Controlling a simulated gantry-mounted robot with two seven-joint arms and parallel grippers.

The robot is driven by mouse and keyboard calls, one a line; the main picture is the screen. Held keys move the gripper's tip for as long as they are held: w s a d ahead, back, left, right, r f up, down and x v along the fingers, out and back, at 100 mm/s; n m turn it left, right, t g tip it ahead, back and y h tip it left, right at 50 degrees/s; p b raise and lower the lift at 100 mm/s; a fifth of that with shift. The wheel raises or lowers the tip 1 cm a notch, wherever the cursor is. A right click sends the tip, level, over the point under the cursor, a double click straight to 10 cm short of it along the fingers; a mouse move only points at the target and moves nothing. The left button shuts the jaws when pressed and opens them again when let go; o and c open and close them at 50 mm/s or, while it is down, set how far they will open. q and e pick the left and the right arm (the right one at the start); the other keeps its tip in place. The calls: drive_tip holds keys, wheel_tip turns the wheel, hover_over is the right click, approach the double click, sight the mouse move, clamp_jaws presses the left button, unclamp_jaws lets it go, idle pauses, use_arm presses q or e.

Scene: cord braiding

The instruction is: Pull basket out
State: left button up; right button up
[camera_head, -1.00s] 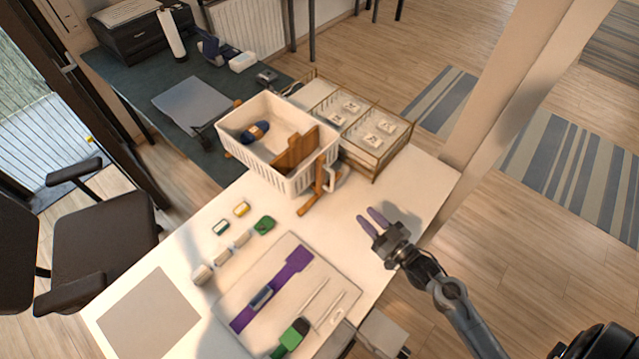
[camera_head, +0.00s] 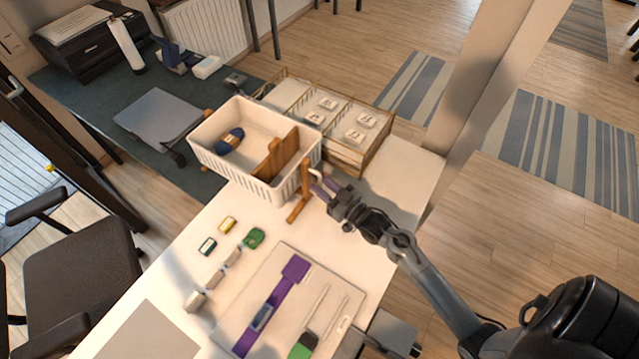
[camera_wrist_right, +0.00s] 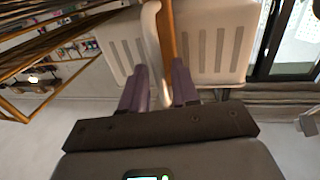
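The white plastic basket (camera_head: 238,174) stands at the far end of the white table, with a dark blue yarn ball (camera_head: 228,140) and brown wooden pieces (camera_head: 277,156) inside. A white handle (camera_head: 316,173) sticks out at its near right corner, beside a wooden post (camera_head: 305,184). My right gripper (camera_head: 325,188) is at this handle. In the right wrist view, the purple fingers (camera_wrist_right: 159,88) are apart, with the white handle (camera_wrist_right: 150,40) reaching down between them and the basket wall (camera_wrist_right: 215,42) just beyond. Contact with the handle cannot be told. My left gripper is not in view.
A wood-framed divided tray (camera_head: 345,148) with small white packets stands close behind the basket. A board (camera_head: 327,283) with a purple strap lies nearer, beside several small items. The table's right part (camera_head: 405,185) is clear. A pale column (camera_head: 470,95) rises beyond its right edge.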

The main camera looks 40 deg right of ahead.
drive_tip(key=shift+w+a, duration=0.1)
drive_tip(key=shift+w, duration=0.65)
clamp_jaws()
